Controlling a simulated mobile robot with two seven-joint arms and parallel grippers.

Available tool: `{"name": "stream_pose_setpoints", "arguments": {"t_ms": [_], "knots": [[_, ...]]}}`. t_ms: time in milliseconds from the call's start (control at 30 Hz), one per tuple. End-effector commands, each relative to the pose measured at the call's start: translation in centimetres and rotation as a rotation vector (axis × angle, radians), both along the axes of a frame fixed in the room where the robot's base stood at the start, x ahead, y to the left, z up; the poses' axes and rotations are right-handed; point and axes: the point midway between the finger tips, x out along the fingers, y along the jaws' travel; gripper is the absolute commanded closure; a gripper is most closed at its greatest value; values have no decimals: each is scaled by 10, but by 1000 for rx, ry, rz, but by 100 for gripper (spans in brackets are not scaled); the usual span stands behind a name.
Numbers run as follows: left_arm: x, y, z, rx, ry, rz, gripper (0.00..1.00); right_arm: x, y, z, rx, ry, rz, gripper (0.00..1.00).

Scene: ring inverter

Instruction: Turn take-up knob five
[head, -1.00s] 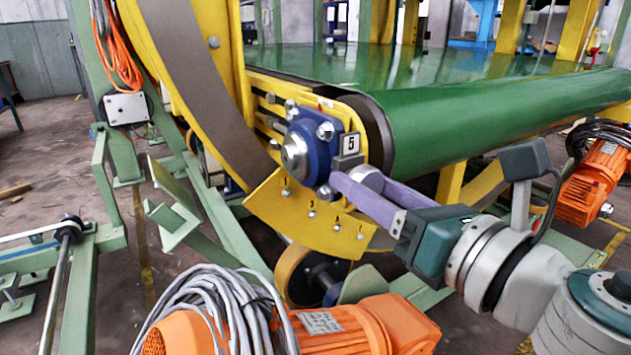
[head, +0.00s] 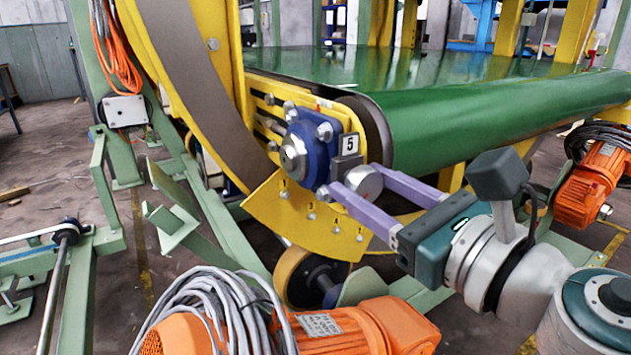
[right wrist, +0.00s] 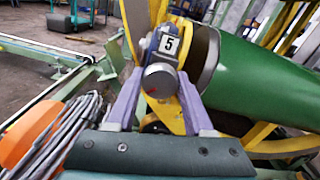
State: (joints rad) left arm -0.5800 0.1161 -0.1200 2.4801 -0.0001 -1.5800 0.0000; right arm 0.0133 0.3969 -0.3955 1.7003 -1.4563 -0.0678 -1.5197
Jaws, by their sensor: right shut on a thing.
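The take-up knob five is a round grey metal knob (head: 365,183), just below a plate marked "5" (head: 349,145) beside the blue bearing block (head: 310,152). In the right wrist view the knob (right wrist: 159,81) faces me, with a small red mark on its face. My right gripper (head: 361,180) is shut on the knob, one purple finger on each side of it. In the right wrist view the fingers of this gripper (right wrist: 160,76) flank the knob left and right. My left gripper is not in view.
The green belt roller (head: 500,120) runs to the right behind the gripper. A yellow curved guard plate (head: 305,225) lies below the knob. An orange motor with grey cables (head: 390,325) stands in front, and another orange motor (head: 590,185) at the right.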

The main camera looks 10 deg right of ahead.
Motion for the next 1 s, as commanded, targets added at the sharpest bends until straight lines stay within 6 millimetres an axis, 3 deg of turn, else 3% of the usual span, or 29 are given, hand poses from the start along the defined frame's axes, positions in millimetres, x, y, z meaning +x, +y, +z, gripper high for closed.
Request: {"name": "stream_pose_setpoints", "arguments": {"t_ms": [233, 267, 500, 833, 1000], "knots": [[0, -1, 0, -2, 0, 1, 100, 0, -1, -2, -1, 3, -1, 100], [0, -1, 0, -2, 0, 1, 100, 0, -1, -2, 0, 3, -1, 46], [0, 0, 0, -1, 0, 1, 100, 0, 0, -1, 0, 2, 0, 19], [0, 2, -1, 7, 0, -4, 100, -4, -2, -1, 1, 1, 0, 18], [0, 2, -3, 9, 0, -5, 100, -27, -9, -2, -1, 5, 2, 18]]}}
